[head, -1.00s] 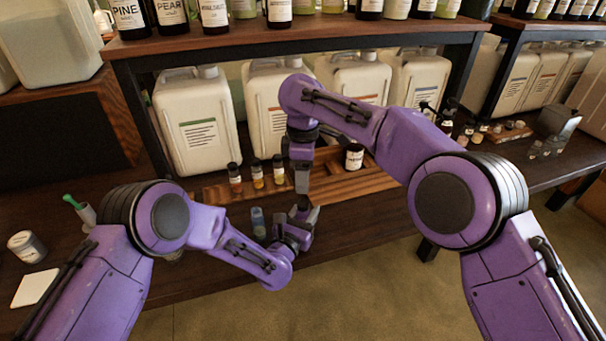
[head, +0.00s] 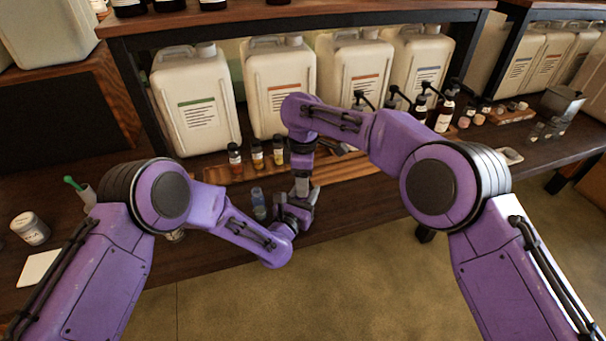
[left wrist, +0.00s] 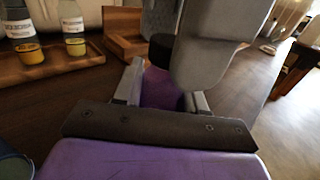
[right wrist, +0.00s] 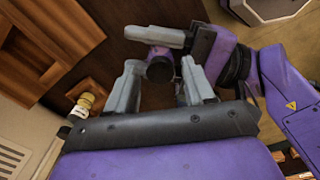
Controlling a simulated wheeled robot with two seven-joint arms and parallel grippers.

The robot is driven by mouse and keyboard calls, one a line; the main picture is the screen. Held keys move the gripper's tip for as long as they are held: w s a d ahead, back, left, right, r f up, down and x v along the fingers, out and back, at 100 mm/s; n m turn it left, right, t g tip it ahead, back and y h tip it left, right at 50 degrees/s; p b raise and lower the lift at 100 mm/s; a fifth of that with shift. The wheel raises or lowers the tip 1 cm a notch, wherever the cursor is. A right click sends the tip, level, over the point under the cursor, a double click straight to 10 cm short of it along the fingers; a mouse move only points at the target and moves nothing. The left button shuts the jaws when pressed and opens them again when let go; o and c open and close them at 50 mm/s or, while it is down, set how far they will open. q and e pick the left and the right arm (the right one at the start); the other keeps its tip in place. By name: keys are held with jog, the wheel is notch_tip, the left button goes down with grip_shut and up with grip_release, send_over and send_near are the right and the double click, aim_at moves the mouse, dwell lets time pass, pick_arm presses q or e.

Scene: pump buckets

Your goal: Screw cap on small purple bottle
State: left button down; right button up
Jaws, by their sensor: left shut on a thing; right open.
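The small purple bottle (left wrist: 160,88) stands between my left gripper's fingers in the left wrist view, with a dark cap (left wrist: 162,50) at its top. My left gripper (left wrist: 165,92) is shut on the bottle. In the right wrist view the round dark end of the cap (right wrist: 159,70) faces me. My right gripper (right wrist: 160,80) is open, with one finger on each side of the cap. Whether a finger touches it, and whether the cap is threaded on, I cannot tell. In the head view the grippers meet near the table front, and the bottle is too small to make out.
Small bottles with coloured contents (head: 257,156) stand on a wooden tray behind the grippers. A bluish cup (head: 258,204) stands just left of them. Large white jugs (head: 281,85) line the back under a shelf. Pump bottles (head: 443,113) stand at the right.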

grip_shut()
jog(key=m, duration=0.5)
jog(key=shift+o, duration=0.6)
grip_release()
notch_tip(320, 180, up, 12)
pick_arm(q)
jog(key=shift+r, duration=0.1)
pick_arm(e)
jog(key=shift+r, duration=0.1)
